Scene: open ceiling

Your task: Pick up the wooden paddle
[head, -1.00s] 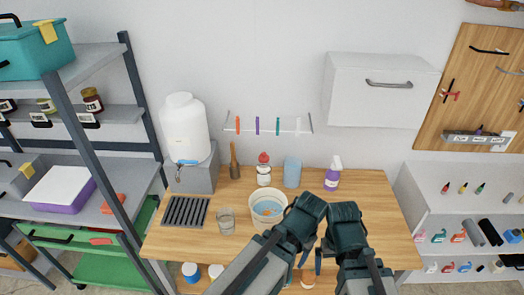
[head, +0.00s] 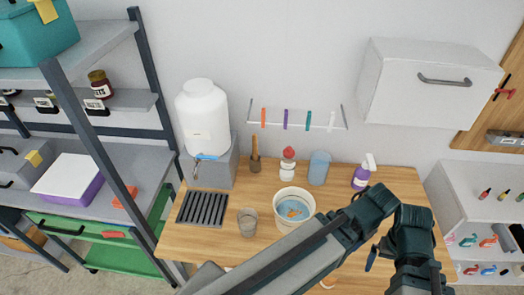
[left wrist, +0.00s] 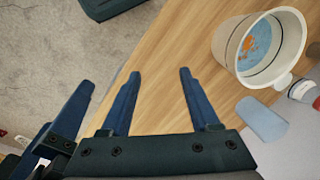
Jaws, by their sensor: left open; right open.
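The wooden paddle (head: 255,156) stands upright at the back of the wooden workbench, between the white water container and a red-capped bottle. In the left wrist view my left gripper (left wrist: 156,74) is open and empty above the bench edge; the paddle does not show there.
A white bucket (head: 278,199) with blue contents and orange shapes stands mid-bench. A glass (head: 248,222), a dark grate (head: 203,208), a blue cup (head: 319,168) and a spray bottle (head: 363,172) are around it. A wall rack (head: 297,126) hangs above.

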